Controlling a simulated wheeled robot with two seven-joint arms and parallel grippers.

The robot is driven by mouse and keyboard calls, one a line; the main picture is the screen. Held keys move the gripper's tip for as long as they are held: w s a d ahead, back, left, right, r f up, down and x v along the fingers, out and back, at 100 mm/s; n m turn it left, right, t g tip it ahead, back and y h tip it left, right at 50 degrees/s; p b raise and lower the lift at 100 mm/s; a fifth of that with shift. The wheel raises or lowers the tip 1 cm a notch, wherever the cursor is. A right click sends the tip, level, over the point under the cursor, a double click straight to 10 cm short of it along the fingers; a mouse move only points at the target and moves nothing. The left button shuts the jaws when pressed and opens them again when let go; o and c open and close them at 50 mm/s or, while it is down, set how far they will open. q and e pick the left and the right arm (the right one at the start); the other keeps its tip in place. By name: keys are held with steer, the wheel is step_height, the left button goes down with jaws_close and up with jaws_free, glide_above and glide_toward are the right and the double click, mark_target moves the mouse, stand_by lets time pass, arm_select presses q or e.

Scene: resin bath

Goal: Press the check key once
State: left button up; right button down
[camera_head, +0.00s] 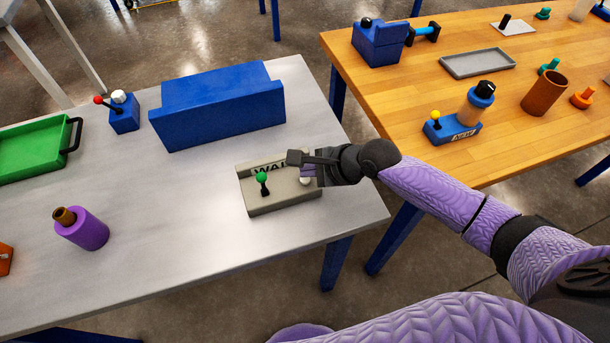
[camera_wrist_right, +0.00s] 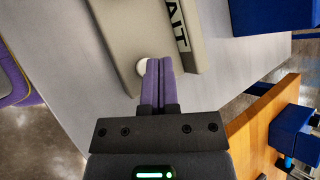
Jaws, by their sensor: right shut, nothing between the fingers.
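A grey-beige box (camera_head: 282,200) with a sign partly reading "WA" stands near the right end of the metal table. In the right wrist view the box (camera_wrist_right: 115,22) shows the letters "AIT". A round white key (camera_head: 304,181) sits on its right part; it also shows in the wrist view (camera_wrist_right: 143,66). A small lever with a green knob (camera_head: 262,178) stands on its left part. My right gripper (camera_head: 308,173) is shut and empty, its purple fingertips (camera_wrist_right: 159,62) right at the white key and partly covering it. I cannot tell whether they touch. My left gripper is not in view.
Behind the box stands a blue stepped block (camera_head: 220,105), with a blue switch box (camera_head: 124,118) to its left. A purple cylinder (camera_head: 82,229) and a green tray (camera_head: 30,150) are farther left. A wooden table (camera_head: 440,90) is at right. The metal table's front middle is clear.

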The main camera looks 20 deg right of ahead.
mark_target(309, 180)
steer(key=shift+f, duration=0.7)
stand_by(0.6)
steer(key=shift+r, duration=0.1)
steer(key=shift+r+p, duration=0.85)
steer(key=shift+p, duration=0.15)
steer(key=shift+r, duration=0.1)
step_height(309, 180, up, 5)
steer(key=p, duration=0.6)
stand_by(0.3)
